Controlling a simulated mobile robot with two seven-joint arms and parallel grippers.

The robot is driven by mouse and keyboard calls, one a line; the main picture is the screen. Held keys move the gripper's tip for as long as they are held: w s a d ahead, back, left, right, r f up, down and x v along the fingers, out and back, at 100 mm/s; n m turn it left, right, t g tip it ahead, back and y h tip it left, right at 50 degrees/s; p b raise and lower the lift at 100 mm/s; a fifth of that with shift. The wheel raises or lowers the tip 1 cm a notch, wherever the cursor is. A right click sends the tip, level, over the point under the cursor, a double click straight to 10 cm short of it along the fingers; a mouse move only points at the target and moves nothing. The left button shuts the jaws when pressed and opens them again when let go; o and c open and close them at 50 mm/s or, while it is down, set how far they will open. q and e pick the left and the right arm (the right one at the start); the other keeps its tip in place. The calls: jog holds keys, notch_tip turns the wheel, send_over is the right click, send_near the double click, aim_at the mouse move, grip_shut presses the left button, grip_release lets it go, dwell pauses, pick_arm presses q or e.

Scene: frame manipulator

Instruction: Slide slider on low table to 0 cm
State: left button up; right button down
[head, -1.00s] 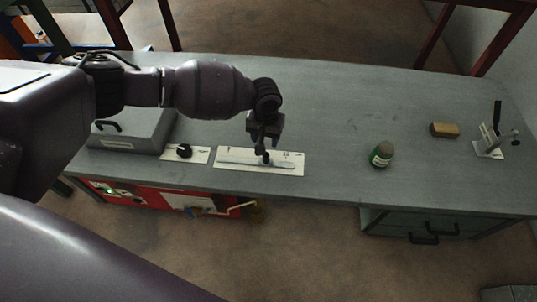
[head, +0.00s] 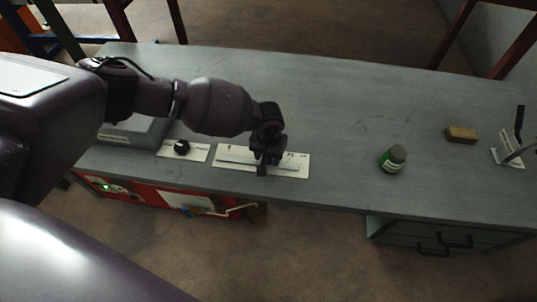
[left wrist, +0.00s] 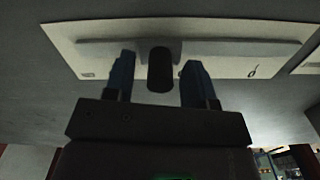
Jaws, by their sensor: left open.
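The slider panel (head: 232,161) is a white plate with a long grey track, lying flat near the front edge of the table. Its markings are too small to read. My left gripper (head: 262,162) is over the middle of this panel, pointing down, and mostly hides the slider knob in the head view. In the left wrist view, the dark slider knob (left wrist: 160,72) stands between the two blue fingertips of my open left gripper (left wrist: 157,80). A gap shows on each side of the knob. My right gripper is not in view.
A dial plate with a black knob (head: 182,147) lies left of the panel. A grey box (head: 135,133) is further left. A green jar (head: 392,159), a tan block (head: 461,134) and a small stand (head: 508,152) are to the right. The table's middle is clear.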

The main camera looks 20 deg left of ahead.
pick_arm(q)
grip_shut()
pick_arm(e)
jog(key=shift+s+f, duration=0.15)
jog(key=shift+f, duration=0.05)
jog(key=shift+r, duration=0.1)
